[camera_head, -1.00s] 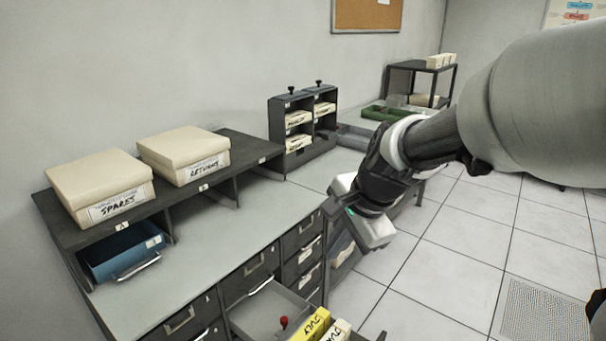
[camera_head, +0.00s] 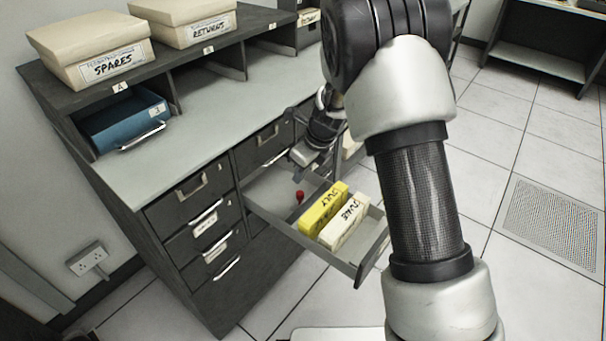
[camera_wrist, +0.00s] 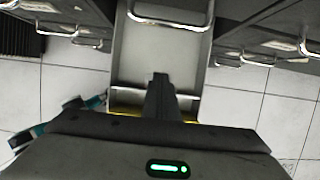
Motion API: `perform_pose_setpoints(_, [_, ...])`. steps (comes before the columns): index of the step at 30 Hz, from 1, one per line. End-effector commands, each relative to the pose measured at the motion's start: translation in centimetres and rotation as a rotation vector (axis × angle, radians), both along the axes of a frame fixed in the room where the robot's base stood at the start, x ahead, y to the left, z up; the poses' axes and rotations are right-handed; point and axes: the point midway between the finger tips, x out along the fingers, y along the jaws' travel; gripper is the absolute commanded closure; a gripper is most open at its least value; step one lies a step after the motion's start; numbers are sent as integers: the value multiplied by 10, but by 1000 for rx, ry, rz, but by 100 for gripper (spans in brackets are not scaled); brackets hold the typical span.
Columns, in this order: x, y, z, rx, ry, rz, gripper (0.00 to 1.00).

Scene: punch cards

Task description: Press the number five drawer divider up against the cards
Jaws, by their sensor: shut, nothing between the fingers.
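The open drawer (camera_head: 371,250) sticks out of the grey cabinet in the head view. It holds a yellow July card block (camera_head: 323,207) and a cream card block (camera_head: 345,220) towards its front. A red knob (camera_head: 300,196), apparently on the divider, stands just behind the yellow block; any gap is too small to judge. The plate under it is hardly visible. My gripper (camera_head: 299,158) is shut and empty, over the drawer's rear part, behind the knob. In the wrist view my shut fingers (camera_wrist: 160,82) point into the drawer, with yellow edges beside them; the knob is hidden. No number five is readable.
The cabinet's worktop (camera_head: 190,125) is clear beside the drawer. A blue tray (camera_head: 125,125) sits in the shelf, below the SPARES box (camera_head: 95,62) and RETURNS box (camera_head: 200,32). Closed drawers with metal handles flank the open one. Tiled floor lies free to the right.

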Motion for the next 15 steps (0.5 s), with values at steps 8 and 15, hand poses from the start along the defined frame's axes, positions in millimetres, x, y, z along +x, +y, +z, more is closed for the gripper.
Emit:
perform_pose_setpoints(8, [7, 9, -38, -1, 1, 2, 100])
perform_pose_setpoints(15, [12, 16, -58, -1, 1, 2, 100])
